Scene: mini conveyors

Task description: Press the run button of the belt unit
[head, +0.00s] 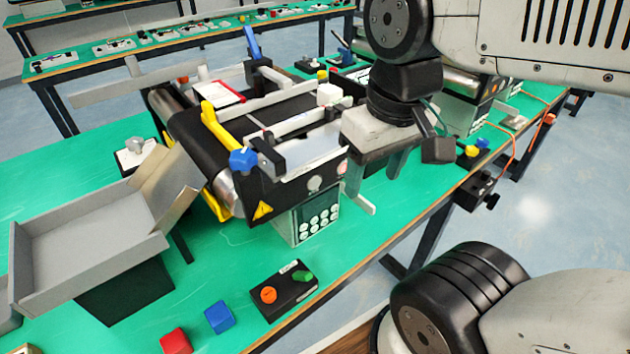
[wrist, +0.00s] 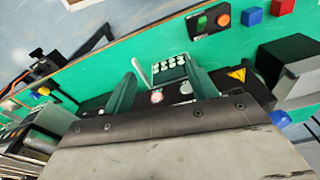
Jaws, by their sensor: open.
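The belt unit (head: 245,130) is a black mini conveyor on the green table, with a keypad panel (head: 320,217) of several white keys on its front. A black button box (head: 285,290) lies in front of it with a green button (head: 303,276) and an orange button (head: 268,294); its label is too small to read. In the wrist view the green button (wrist: 202,22) and orange button (wrist: 223,18) lie beyond the fingertips. My gripper (head: 376,188) is open and empty, above and right of the keypad, apart from the button box. The fingers also show in the wrist view (wrist: 160,68).
A blue cube (head: 218,317) and a red cube (head: 176,341) lie left of the button box. A grey tray (head: 30,265) stands at the left. A blue knob (head: 243,160) sticks out from the belt side.

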